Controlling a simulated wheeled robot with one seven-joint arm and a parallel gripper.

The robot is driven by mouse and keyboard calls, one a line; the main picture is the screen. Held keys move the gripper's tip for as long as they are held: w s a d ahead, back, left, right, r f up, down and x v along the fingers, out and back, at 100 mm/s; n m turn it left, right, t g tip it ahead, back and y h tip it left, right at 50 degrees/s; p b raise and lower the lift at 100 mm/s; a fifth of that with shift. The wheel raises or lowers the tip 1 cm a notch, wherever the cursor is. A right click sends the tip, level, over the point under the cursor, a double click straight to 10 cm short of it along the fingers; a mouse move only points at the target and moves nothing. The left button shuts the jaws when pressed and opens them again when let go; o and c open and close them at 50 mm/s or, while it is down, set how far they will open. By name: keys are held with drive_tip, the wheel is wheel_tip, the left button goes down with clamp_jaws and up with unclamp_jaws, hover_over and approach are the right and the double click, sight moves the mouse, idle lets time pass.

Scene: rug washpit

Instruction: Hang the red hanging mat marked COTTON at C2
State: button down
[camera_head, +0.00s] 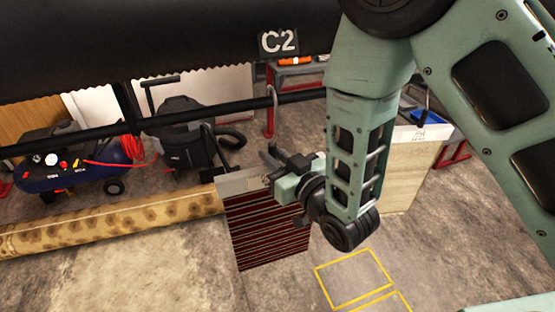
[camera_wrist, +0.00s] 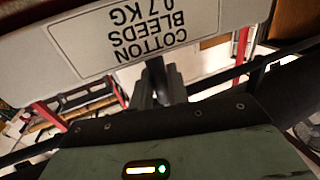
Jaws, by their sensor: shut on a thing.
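The red hanging mat (camera_head: 268,232), dark red with thin pale stripes, hangs down from a white header bar (camera_head: 236,183) in the head view. My gripper (camera_head: 272,167) is shut on this header near its right end and holds it below the black rail. In the wrist view the header (camera_wrist: 60,48) carries an upside-down label reading COTTON, BLEEDS, 0.7 KG; my gripper's fingers (camera_wrist: 165,88) are at its edge. The C2 sign (camera_head: 278,42) is above the rail. Whether the header touches any hook cannot be told.
The black rail (camera_head: 60,138) crosses the left half. A beige mat (camera_head: 412,172) with a white header hangs at right. A rolled patterned rug (camera_head: 110,223), blue compressor (camera_head: 70,172) and black vacuum (camera_head: 180,135) are behind. Yellow outlines mark clear floor.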

drive_tip(key=shift+w, duration=0.15)
drive_tip(key=w+a+b, duration=0.1)
drive_tip(key=w, duration=0.4)
drive_tip(key=shift+w+a, duration=0.4)
idle(0.5)
drive_tip(key=shift+f+b, duration=0.1)
drive_tip(key=shift+b, duration=0.35)
drive_tip(key=shift+f+b, duration=2)
drive_tip(key=shift+b, duration=0.15)
